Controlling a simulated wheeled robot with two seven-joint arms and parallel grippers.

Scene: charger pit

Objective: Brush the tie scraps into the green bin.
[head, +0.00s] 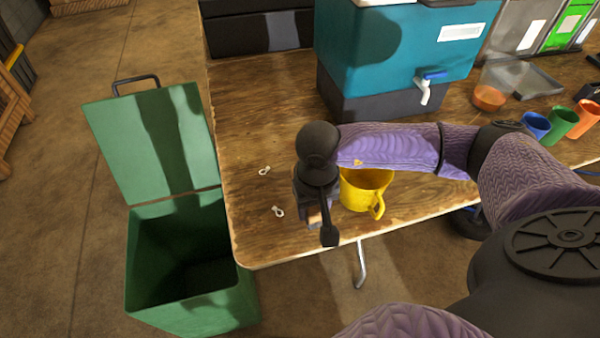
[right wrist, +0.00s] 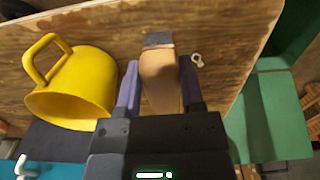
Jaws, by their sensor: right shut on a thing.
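Two small pale tie scraps lie apart on the wooden table (head: 265,100) near its left edge, one farther back (head: 264,171) and one nearer the front (head: 278,211). One scrap (right wrist: 197,60) shows in the right wrist view beside the brush. The green bin (head: 195,316) stands on the floor against the table's left side, its hinged lid up and its inside dark. My right gripper (head: 316,222) is shut on a wooden-handled brush (right wrist: 160,78) with a grey end, just right of the scraps. In the head view the gripper mostly hides the brush. My left gripper is out of view.
A yellow mug (head: 362,192) stands close to the right of my right gripper. A teal cooler (head: 400,60) with a tap is behind it. The table left of the gripper is otherwise clear.

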